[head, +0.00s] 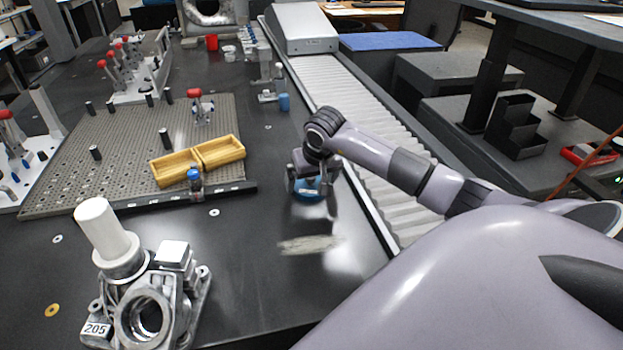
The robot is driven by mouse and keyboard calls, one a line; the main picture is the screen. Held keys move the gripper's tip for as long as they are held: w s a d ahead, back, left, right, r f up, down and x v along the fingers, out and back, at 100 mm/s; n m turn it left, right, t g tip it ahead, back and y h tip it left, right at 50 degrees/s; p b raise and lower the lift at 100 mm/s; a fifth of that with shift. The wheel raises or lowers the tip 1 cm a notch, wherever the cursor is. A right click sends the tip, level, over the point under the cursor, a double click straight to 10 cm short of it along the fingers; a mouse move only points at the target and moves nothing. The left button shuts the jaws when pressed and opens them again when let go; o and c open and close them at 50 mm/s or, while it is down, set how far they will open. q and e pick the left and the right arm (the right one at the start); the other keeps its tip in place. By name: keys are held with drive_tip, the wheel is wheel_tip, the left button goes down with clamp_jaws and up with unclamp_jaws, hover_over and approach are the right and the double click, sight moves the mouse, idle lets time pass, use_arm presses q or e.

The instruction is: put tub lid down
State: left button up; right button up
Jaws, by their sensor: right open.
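A blue round thing (308,194), which looks like the tub lid, is low at the dark table top, partly hidden by my right gripper. My right gripper (313,190) points down over it, with its fingers open and one on each side of the blue thing. I cannot tell whether a finger touches it, or whether it lies on the table or on a tub. My left gripper is not in view.
A metal casting (145,300) stands front left. A roller conveyor (345,95) runs along the right. Table front of the gripper is mostly clear.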

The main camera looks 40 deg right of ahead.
drive_tip(key=p+v, duration=0.1)
drive_tip(key=v, duration=1)
drive_tip(key=shift+s+r, duration=0.2)
drive_tip(key=shift+r, duration=0.15)
